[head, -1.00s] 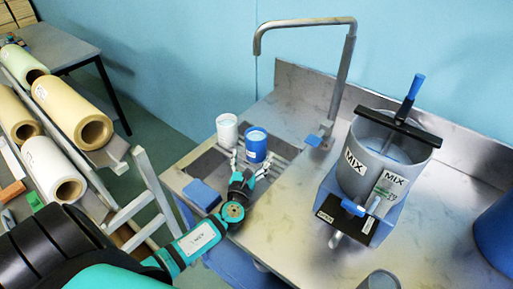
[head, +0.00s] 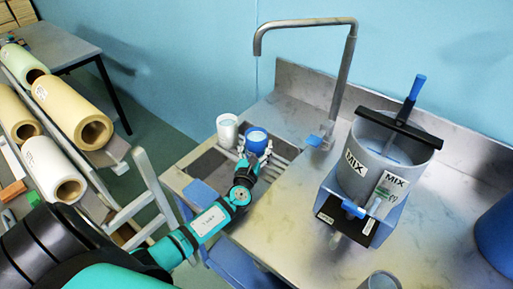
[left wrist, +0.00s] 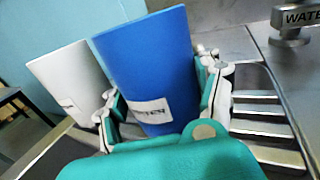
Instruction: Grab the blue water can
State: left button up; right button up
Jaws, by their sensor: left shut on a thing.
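The blue water can (head: 257,138) stands on the slatted grate by the sink, under the end of the bent metal spout. My left gripper (head: 255,156) reaches it from the front, and its fingers lie on both sides of the can. In the left wrist view the blue can (left wrist: 150,65) sits between the two fingers of my left gripper (left wrist: 160,112), with a label partly visible low on its side. The gripper is shut on the can. My right gripper is not in view.
A white can (head: 227,130) stands close left of the blue one. A blue block (head: 201,192) lies near the counter's front edge. The metal spout (head: 340,80) rises behind. A grey mixing bucket (head: 375,160) stands to the right.

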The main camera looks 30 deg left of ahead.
pick_arm(q)
jog(key=c, duration=0.4)
jog(key=shift+c, duration=0.6)
jog(key=shift+r, duration=0.2)
